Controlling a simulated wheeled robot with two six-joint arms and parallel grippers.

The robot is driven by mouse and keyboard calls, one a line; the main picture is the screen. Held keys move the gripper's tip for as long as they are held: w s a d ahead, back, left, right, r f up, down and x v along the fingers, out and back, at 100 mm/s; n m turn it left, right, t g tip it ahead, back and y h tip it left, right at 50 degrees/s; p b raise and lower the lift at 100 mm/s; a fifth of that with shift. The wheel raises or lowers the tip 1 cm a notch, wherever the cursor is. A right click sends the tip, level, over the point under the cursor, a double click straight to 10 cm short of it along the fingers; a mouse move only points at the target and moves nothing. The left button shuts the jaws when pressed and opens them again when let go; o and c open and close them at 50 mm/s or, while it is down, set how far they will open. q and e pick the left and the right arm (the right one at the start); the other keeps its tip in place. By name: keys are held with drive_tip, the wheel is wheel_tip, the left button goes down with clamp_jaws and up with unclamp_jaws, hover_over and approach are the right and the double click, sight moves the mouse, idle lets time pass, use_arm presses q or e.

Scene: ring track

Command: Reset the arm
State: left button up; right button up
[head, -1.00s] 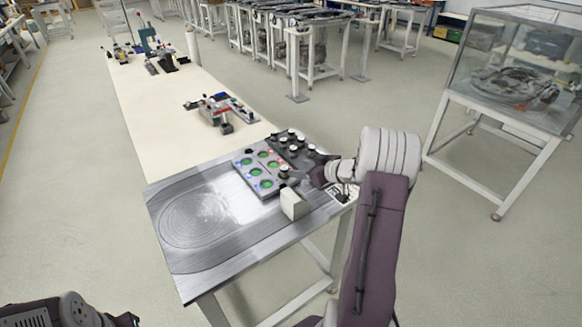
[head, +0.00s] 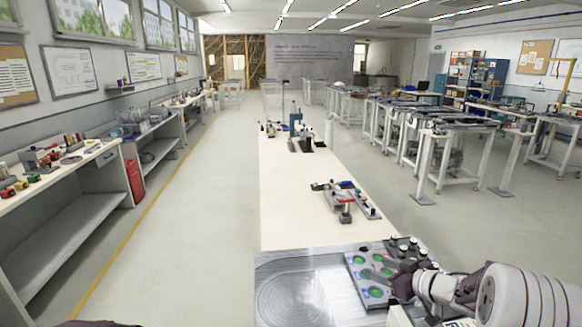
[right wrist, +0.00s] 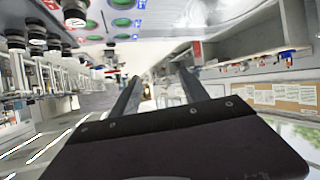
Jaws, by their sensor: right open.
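My right arm comes in from the right in the head view. Its dark gripper (head: 403,284) is over the right part of the metal-topped table, beside a grey board with green round spots (head: 355,268). In the right wrist view, the two fingers of my right gripper (right wrist: 160,80) are spread apart with nothing between them. The board also shows at the top of that view (right wrist: 103,12). My left gripper is not in view; only a dark sliver of my body shows at the bottom left edge of the head view.
The metal track plate (head: 300,290) lies on the near table. Several black-and-white knobs (head: 405,247) stand beside the board. A white block (head: 398,317) is close below my right gripper. A long cream table (head: 285,210) extends behind, with a red-and-blue device (head: 345,200). Floor at left is clear.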

drive_tip(key=a+r+m+h+p, duration=0.1)
drive_tip(key=a+r, duration=0.3)
drive_tip(key=a, duration=0.7)
drive_tip(key=s+f+m+g+h, duration=0.2)
drive_tip(key=s+f+g, duration=0.3)
drive_tip(key=s, duration=0.8)
drive_tip(key=s+f+m+g+h, duration=0.2)
drive_tip(key=s+f+g, duration=0.3)
drive_tip(key=s+f, duration=0.4)
drive_tip(key=s+d+m, duration=0.1)
drive_tip(key=s, duration=0.3)
drive_tip(key=shift+s, duration=0.4)
